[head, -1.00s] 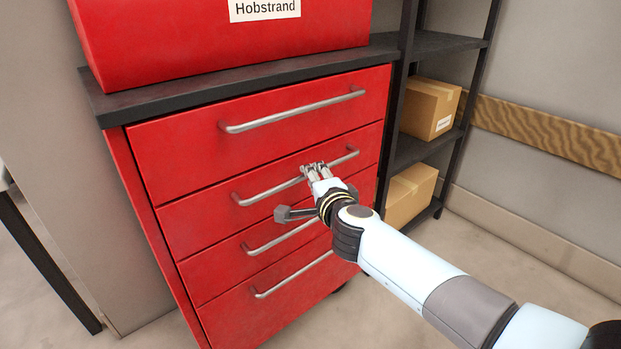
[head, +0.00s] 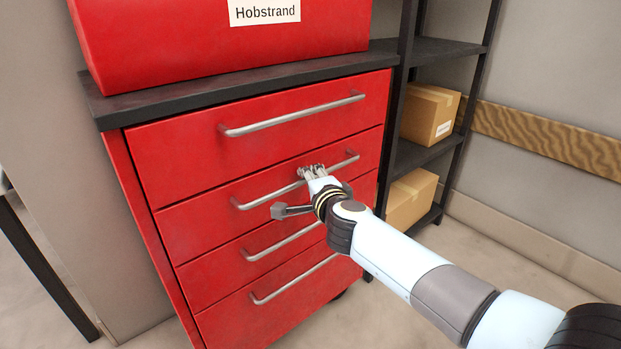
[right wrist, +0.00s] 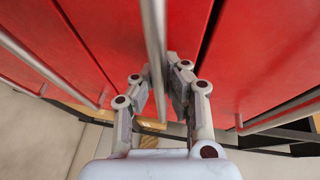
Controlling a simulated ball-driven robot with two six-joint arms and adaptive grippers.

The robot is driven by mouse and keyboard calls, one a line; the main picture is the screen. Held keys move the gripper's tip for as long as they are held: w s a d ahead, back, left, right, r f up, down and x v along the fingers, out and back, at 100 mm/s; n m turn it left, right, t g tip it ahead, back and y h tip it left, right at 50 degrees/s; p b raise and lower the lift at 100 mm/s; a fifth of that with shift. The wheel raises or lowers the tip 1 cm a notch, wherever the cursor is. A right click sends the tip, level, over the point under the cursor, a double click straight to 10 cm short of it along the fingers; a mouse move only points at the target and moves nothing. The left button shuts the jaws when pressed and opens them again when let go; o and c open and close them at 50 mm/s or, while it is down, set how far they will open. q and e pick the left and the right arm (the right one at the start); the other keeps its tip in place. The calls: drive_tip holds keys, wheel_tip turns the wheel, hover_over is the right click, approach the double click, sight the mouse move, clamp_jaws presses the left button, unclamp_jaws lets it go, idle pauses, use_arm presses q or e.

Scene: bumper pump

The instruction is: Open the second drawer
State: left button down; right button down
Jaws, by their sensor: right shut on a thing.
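The red drawer cabinet (head: 140,200) stands ahead with several drawers, each with a long grey bar handle. The second drawer (head: 205,205) from the top looks flush with the others. Its handle (head: 262,195) runs across its front and also shows in the right wrist view (right wrist: 154,50), passing between the fingers. My right gripper (head: 312,170) is shut on this handle, right of its middle; the right wrist view shows its fingers (right wrist: 160,88) on both sides of the bar. The gripper and wrist hide part of the handle and drawer front. My left gripper is not in view.
A red box labelled Hobstrand (head: 200,50) sits on the cabinet's dark top (head: 120,108). A black shelf rack (head: 440,48) with cardboard boxes (head: 428,112) stands close on the right. The floor (head: 420,305) in front and to the right is bare.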

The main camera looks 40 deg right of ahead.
drive_tip(key=shift+s+f, duration=0.15)
drive_tip(key=shift+s, duration=0.05)
drive_tip(key=s+d+p, duration=0.1)
drive_tip(key=s+p, duration=0.1)
drive_tip(key=s, duration=2.1)
drive_tip(key=shift+d, duration=0.35)
drive_tip(key=c, duration=1.6)
unclamp_jaws()
drive_tip(key=shift+c, duration=0.2)
drive_tip(key=shift+o, duration=0.2)
drive_tip(key=shift+w, duration=0.1)
drive_tip(key=v, duration=1.2)
